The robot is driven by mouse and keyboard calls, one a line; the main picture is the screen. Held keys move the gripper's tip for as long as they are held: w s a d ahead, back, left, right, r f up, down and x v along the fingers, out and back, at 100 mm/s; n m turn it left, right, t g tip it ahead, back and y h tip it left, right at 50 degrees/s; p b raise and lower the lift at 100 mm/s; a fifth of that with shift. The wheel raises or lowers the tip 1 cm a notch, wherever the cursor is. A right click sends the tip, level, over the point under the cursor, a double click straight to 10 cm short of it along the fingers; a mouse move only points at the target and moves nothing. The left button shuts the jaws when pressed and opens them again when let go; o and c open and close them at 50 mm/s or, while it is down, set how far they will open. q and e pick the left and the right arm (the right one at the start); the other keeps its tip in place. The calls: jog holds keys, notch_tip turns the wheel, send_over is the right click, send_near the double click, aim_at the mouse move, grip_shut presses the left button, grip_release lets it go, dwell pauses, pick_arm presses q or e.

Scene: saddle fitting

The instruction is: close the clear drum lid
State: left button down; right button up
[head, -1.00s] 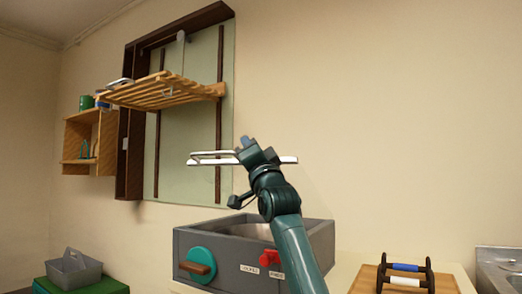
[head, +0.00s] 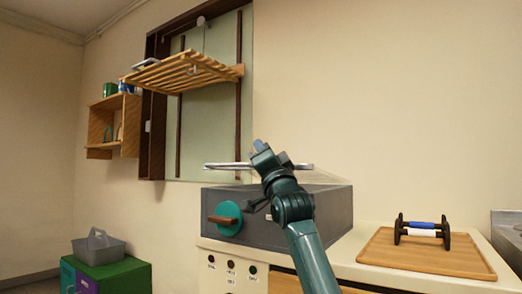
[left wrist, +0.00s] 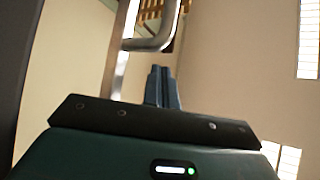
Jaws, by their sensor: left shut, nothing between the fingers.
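The clear lid (head: 325,176) is hard to make out above the grey drum box (head: 335,205). Its pale metal bar (head: 222,166) runs level a little above the box, so the lid looks partly raised; its exact angle cannot be told. My left gripper (head: 262,146) is shut and empty, pointing up, and overlaps the bar in the head view. In the left wrist view the closed fingers (left wrist: 163,88) are close to a bent metal tube (left wrist: 150,43), likely the lid's handle; contact cannot be told. My arm hides part of the box. My right gripper is not in view.
A teal dial (head: 228,213) with a wooden handle sits on the box front. A slatted wooden rack (head: 185,72) hangs above left. A wooden board (head: 400,257) with a black-ended roller (head: 422,231) lies right. A grey caddy (head: 98,248) stands lower left.

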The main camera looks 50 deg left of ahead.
pick_arm(q)
jog(key=shift+r, duration=0.1)
